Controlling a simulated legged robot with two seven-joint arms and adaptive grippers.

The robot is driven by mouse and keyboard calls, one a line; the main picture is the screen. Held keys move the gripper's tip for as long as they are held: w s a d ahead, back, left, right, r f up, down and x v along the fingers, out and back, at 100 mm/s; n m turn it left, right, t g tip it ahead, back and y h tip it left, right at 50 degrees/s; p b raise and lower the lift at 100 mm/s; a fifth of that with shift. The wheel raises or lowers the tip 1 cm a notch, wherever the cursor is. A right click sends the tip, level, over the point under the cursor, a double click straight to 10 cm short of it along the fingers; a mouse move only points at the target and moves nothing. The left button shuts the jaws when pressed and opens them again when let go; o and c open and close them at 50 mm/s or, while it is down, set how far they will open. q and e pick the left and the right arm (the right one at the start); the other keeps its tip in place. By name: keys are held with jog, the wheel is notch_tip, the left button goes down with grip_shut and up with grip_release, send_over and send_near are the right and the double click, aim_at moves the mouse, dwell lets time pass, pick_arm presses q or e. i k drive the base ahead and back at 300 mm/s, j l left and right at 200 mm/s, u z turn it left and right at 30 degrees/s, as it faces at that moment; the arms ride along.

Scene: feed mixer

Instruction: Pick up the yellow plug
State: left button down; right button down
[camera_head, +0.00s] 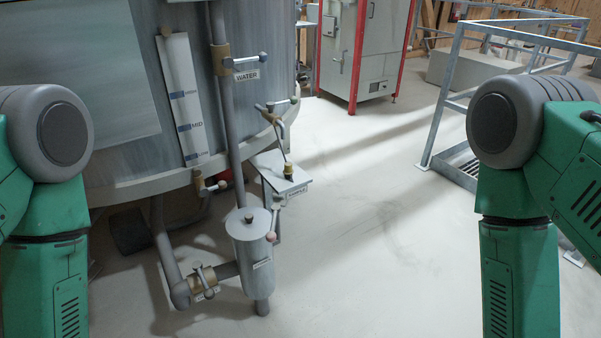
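A small yellow plug (290,170) stands on a small grey shelf (283,183) beside the tank, near the middle of the view. A thin dark line runs from the plug up toward a brass valve (273,117) on the tank wall. I cannot tell how the line is fixed. My green arms come in at the left and right edges. Both arms hang downward, and their grippers are below the picture, well apart from the plug.
A large grey tank (120,110) fills the left. A pipe with a water valve (225,63) and a grey cylinder (250,250) stand left of the shelf. A red-edged cabinet (362,45) and metal railing (445,90) are farther back. The floor right of the shelf is clear.

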aim_at(288, 170)
jog(key=u, duration=1.7)
jog(key=z, duration=1.7)
jog(key=i+l+z, duration=0.3)
jog(key=i, duration=0.4)
jog(key=i+j+z, duration=0.1)
jog(key=i+z, duration=0.25)
jog(key=i, duration=0.35)
